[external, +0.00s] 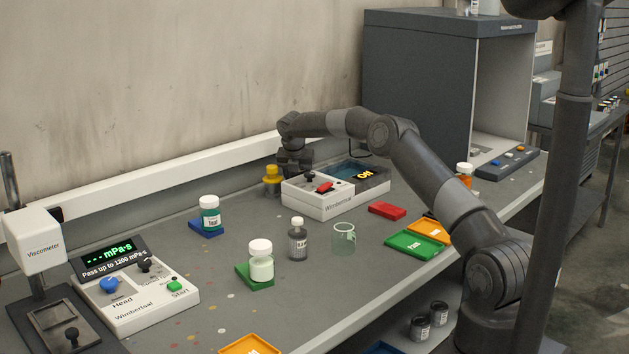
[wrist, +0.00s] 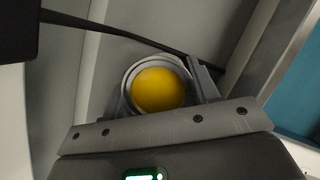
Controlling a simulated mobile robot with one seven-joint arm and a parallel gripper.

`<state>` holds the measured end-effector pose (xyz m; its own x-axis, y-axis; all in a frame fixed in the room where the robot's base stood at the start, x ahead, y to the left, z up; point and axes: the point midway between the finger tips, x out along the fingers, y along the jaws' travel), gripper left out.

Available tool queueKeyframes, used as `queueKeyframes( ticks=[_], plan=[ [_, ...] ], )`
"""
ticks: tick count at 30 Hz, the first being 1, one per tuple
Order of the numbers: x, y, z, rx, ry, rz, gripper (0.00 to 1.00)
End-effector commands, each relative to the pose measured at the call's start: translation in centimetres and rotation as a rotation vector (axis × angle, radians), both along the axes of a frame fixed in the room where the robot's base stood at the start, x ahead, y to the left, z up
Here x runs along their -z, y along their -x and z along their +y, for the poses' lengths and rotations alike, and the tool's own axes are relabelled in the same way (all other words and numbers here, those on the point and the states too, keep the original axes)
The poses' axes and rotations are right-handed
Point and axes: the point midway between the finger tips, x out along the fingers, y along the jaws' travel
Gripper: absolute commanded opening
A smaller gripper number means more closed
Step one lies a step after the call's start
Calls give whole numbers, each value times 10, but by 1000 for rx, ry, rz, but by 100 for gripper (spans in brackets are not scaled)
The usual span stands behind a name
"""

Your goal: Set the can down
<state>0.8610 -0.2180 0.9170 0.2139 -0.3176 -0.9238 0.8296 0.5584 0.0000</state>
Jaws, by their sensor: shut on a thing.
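A round can (wrist: 160,90) shows from above in the wrist view, with a yellow top inside a grey rim. My gripper (external: 294,163) is shut on it.
The white box has a red switch, a knob and a lit ON panel. A teal jar (external: 210,214), a white jar (external: 261,262), a grey bottle (external: 298,240) and a glass beaker (external: 342,239) stand in front. A grey booth (external: 415,85) is at the back right.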

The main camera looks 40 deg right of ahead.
Motion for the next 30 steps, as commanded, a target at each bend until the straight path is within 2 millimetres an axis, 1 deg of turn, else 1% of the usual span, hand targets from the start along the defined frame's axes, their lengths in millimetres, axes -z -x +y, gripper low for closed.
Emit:
queueKeyframes(
  ticks=[6,10,11,18,26,29,30],
  plan=[
    [-1,0,0,1,1,-3,23],
    [2,0,0,1,1,-2,23],
    [2,0,-1,1,1,-3,57],
    [2,0,0,1,1,-3,76],
    [0,0,0,1,1,-3,76],
    [-7,1,2,1,1,-2,76],
    [-13,2,3,1,2,-3,76]
  ],
)
